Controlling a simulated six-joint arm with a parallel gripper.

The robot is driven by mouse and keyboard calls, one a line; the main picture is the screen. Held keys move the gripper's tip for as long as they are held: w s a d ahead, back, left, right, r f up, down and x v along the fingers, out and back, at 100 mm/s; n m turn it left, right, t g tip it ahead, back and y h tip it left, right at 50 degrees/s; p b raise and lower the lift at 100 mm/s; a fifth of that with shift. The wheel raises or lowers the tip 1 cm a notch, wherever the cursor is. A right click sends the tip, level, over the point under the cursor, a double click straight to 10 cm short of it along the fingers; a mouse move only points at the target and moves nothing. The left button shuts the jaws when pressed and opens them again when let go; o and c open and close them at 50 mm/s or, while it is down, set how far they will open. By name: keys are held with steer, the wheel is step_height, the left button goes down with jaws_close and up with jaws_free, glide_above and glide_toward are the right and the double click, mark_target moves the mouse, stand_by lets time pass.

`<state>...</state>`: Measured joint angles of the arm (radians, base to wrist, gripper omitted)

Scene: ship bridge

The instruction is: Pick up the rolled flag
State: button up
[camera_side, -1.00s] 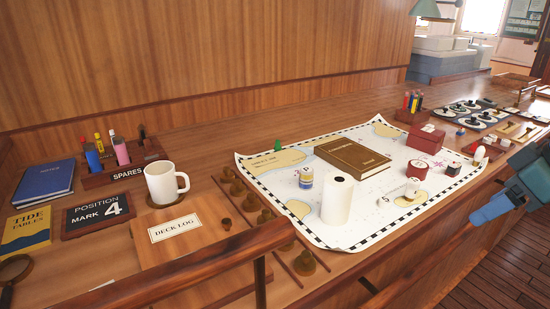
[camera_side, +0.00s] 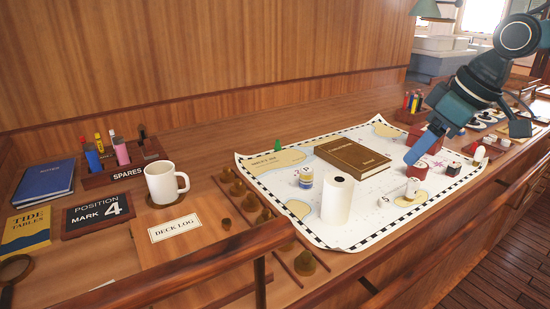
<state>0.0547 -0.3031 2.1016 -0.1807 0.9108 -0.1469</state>
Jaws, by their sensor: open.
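I cannot tell for certain which thing is the rolled flag. Several slim coloured rolls (camera_side: 414,101), red, yellow and blue among them, stand in a dark red holder at the back right of the chart. A white upright roll (camera_side: 337,202) with a dark core stands on the front part of the chart, and a small white roll (camera_side: 412,188) lies to its right. My gripper (camera_side: 466,143) is open and empty above the chart's right end, fingers spread and pointing down. It hides part of the red boxes behind it.
A white mug (camera_side: 165,183), a spares rack (camera_side: 124,172) and a deck log (camera_side: 175,228) are left. A wooden rail (camera_side: 190,262) runs along the front.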

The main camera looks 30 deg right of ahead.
steer(key=w+f+n+y, duration=0.1)
steer(key=w+n, duration=0.1)
steer(key=w, duration=1.1)
steer(key=n+g+y, duration=0.1)
steer(key=n, duration=0.3)
glide_toward(308, 170)
steer(key=r, duration=0.1)
steer(key=shift+w+d+r, duration=0.1)
steer(key=shift+d+r, duration=0.05)
steer(key=shift+d, duration=0.05)
steer(key=shift+x, duration=4.35)
steer(key=shift+g, duration=0.3)
steer(key=shift+x, duration=2.55)
